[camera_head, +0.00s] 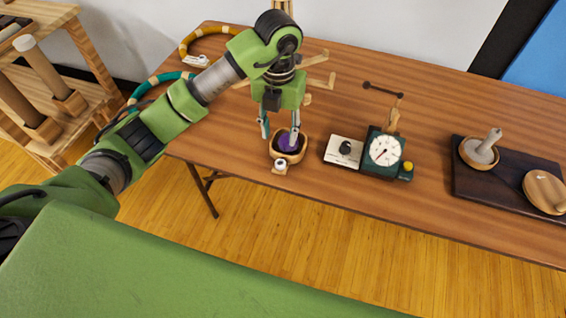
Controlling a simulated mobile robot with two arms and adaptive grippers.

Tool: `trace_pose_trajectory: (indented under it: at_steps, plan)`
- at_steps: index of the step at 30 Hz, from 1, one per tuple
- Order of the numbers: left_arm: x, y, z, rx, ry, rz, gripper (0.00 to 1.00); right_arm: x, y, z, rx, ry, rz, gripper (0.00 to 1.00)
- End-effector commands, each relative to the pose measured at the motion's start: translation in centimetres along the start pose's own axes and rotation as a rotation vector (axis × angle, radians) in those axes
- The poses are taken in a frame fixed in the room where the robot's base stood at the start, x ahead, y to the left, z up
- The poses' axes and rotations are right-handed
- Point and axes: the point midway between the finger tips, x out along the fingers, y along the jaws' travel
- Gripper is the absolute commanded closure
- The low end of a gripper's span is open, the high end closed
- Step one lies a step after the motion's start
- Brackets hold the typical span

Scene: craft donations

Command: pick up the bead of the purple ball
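A purple ball (286,142) sits in a small wooden bowl (275,151) near the table's front edge. A small whitish round piece (280,165) shows at the front of the bowl; I cannot tell whether it is a bead or part of the bowl. My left gripper (280,133) points down over the bowl with its fingers apart. One finger is to the left of the bowl and the other overlaps the ball in the picture. Nothing shows held between them, and I cannot tell whether a finger touches the ball. My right gripper is not in view.
Right of the bowl are a white box with a black knob (344,151) and a dark green dial gauge (384,151). A dark tray (510,186) with a mortar and pestle (480,152) lies further right. A wooden stand (320,82) is behind my gripper. Coloured rings (188,42) lie at left.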

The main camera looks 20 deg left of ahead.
Motion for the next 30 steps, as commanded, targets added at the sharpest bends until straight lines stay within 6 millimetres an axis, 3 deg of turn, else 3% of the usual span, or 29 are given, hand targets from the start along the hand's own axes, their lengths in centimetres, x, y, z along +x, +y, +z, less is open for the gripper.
trace_pose_trajectory:
  at_steps: [6, 14, 24, 30]
  plan:
    - [4.2, -0.1, -0.1, 0.001, 0.004, -0.003, 0.61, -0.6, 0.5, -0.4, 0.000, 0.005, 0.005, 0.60]
    - [6.1, -0.2, -0.3, 0.002, 0.003, -0.004, 0.61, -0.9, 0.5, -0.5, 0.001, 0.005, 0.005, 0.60]
    - [10.5, -0.5, -1.2, 0.001, 0.003, -0.005, 0.61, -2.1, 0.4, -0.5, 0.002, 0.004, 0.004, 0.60]
    - [10.9, -0.5, -1.1, 0.002, -0.001, -0.005, 0.61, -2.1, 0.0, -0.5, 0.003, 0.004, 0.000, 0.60]
